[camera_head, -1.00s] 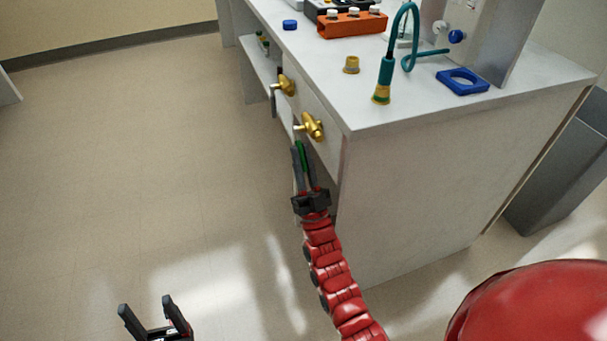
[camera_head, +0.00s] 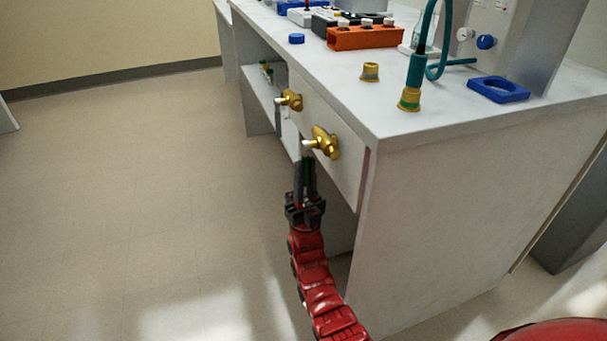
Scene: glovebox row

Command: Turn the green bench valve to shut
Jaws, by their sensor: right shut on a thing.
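The green bench valve's lever (camera_head: 307,172) shows as a thin green strip below the nearer brass valve body (camera_head: 326,143) on the bench front. My right gripper (camera_head: 305,166) reaches up from below and is shut on this green lever. The dark fingers hide most of the lever, which points roughly downward. My left gripper is not in view.
A second brass valve (camera_head: 290,100) sits farther along the bench front. The white bench (camera_head: 450,200) holds an orange rack (camera_head: 364,38), a blue ring holder (camera_head: 498,89) and a teal hose (camera_head: 415,75). Floor on the left (camera_head: 120,190) is clear.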

